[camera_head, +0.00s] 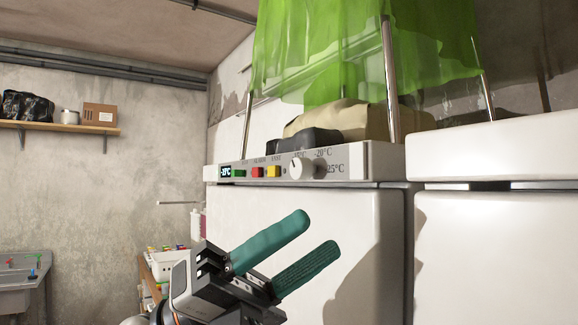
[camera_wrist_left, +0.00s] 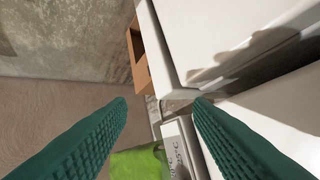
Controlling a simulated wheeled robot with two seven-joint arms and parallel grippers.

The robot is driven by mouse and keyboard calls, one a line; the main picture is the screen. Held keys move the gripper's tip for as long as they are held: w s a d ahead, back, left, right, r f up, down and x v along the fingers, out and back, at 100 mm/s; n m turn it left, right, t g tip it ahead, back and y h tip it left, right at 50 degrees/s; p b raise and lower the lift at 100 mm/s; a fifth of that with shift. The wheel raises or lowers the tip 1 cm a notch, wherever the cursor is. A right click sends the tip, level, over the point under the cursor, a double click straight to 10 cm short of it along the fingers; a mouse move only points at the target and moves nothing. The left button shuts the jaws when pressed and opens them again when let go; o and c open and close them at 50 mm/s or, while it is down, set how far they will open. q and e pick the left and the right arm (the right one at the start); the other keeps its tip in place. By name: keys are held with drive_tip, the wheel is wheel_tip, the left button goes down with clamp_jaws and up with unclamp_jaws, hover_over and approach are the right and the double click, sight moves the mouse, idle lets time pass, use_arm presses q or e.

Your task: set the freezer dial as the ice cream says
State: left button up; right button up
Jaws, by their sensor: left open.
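The white freezer (camera_head: 365,240) has a grey control panel (camera_head: 350,164) along its top front edge. A round white dial (camera_head: 299,169) sits on the panel, with printed marks beside it, among them -20°C and -25°C. The dial's exact pointer direction is too small to tell. A small lit display (camera_head: 226,172) is at the panel's left end; its digits are hard to read. My left gripper (camera_head: 316,235) is open and empty, below and in front of the dial. In the left wrist view its green fingers (camera_wrist_left: 160,105) are apart, with the panel (camera_wrist_left: 170,132) partly behind the right finger. No ice cream shows.
Green, red and yellow (camera_head: 273,171) buttons line the panel left of the dial. Dark and beige bundles (camera_head: 345,117) lie on the freezer under green cloth (camera_head: 350,50) around metal posts. Another white appliance (camera_head: 500,240) stands right. A wall shelf (camera_head: 60,127) and sink (camera_head: 20,285) are left.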

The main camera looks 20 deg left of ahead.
use_arm(q)
wheel_tip(320, 180, up, 2)
drive_tip(key=s+m+t+y, duration=0.1)
drive_tip(key=s+m+y, duration=0.15)
drive_tip(key=y, duration=0.25)
drive_tip(key=n+t+y, duration=0.4)
drive_tip(key=t+y, duration=0.5)
drive_tip(key=t, duration=0.1)
approach(295, 168)
drive_tip(key=shift+m, duration=0.25)
drive_tip(key=p+x, duration=0.4)
drive_tip(key=x, duration=0.4)
drive_tip(key=shift+r, duration=0.15)
drive_tip(key=shift+w+d, duration=0.35)
drive_tip(key=shift+w, duration=0.15)
drive_tip(key=c, duration=1)
